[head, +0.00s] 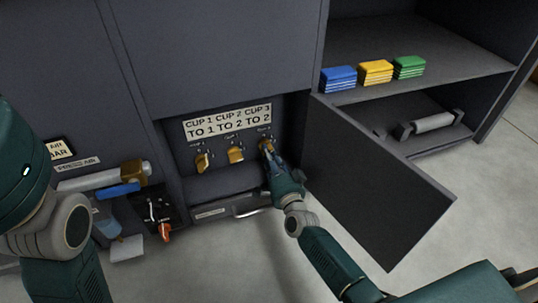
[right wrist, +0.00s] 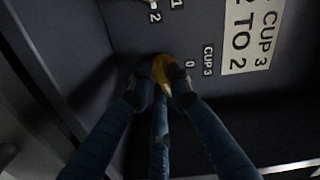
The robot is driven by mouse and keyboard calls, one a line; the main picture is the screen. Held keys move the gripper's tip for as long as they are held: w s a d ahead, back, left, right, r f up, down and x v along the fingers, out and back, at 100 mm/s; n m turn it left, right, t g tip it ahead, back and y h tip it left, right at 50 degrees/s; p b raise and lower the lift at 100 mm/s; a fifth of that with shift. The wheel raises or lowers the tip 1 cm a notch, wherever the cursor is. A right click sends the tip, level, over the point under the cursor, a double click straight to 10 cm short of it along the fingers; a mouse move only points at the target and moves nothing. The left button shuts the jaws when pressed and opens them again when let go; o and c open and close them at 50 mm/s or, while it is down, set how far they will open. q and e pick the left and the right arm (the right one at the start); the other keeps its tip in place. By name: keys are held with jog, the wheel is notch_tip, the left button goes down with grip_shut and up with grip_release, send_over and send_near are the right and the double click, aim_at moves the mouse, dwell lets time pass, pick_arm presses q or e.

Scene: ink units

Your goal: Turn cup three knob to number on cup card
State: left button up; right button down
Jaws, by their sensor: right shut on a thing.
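The cup card (head: 228,123) on the recessed panel reads CUP 1 TO 1, CUP 2 TO 2, CUP 3 TO 2. Part of the card (right wrist: 250,38) shows in the right wrist view. The cup three knob (right wrist: 160,70) is yellow, with a 0 and the CUP 3 label beside it. My right gripper (head: 267,151) is shut on this knob, its fingers on both sides and covering most of it. Where the knob points is hard to tell. The cup one knob (head: 203,161) and cup two knob (head: 236,155) stand to its left. My left arm shows, but its gripper does not.
An open dark door (head: 380,190) hangs right of the recess, close to my right arm. Blue (head: 338,79), yellow (head: 376,72) and green (head: 409,67) stacks sit on the right shelf. A drawer handle (head: 252,210) lies below the knobs. Air fittings (head: 105,177) stand at left.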

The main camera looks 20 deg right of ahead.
jog(key=shift+a+f+m+b, duration=0.1)
jog(key=shift+m+b, duration=0.2)
jog(key=shift+m, duration=1.6)
jog(key=c, duration=1.6)
grip_release()
jog(key=shift+s, duration=0.1)
jog(key=s, duration=1.2)
jog(key=shift+d, duration=0.2)
jog(key=shift+w, duration=0.1)
